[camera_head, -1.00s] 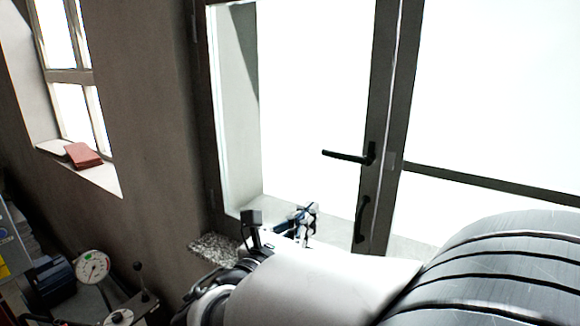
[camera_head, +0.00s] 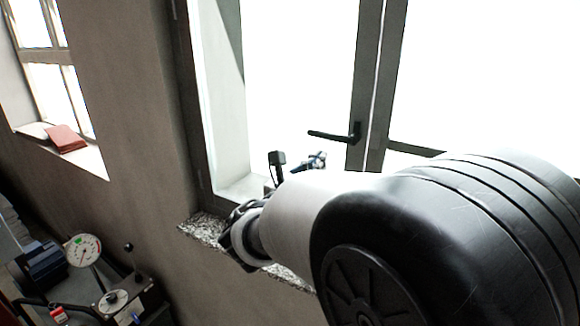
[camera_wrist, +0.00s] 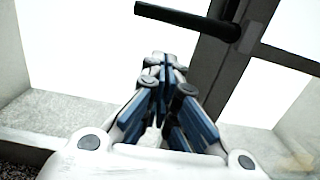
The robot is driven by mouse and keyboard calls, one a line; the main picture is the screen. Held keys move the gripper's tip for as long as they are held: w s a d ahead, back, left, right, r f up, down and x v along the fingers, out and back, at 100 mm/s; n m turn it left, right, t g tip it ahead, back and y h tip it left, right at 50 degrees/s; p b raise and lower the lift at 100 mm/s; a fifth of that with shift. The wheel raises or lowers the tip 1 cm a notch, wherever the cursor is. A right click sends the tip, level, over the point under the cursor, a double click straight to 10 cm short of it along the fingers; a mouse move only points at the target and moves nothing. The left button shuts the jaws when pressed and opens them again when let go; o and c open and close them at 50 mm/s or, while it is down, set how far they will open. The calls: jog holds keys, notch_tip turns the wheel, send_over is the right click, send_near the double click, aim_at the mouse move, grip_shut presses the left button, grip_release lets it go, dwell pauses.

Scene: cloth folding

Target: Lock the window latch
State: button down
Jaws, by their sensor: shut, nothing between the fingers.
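The window latch is a black lever handle (camera_head: 336,136) on the dark frame between the two panes, and its lever points left, roughly level. In the wrist view the handle (camera_wrist: 188,20) runs across the top, its pivot on the frame post to the right. My gripper (camera_wrist: 163,62) is shut and empty, with its blue and white fingers together just below the lever and apart from it in the picture. In the head view my gripper (camera_head: 318,160) is small and partly hidden by my arm, below and left of the handle. The lower pull handle is hidden behind my arm.
A speckled stone sill (camera_head: 204,229) runs below the window. The dark window post (camera_head: 367,85) stands behind the handle. At left, a red book (camera_head: 66,138) lies on another sill, and a machine with a dial gauge (camera_head: 84,250) stands lower left.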

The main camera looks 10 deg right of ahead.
aim_at(333, 135)
notch_tip(333, 135, up, 2)
jog(key=shift+d+r, duration=0.1)
jog(key=shift+r, duration=0.05)
dwell(0.4)
jog(key=shift+m, duration=0.3)
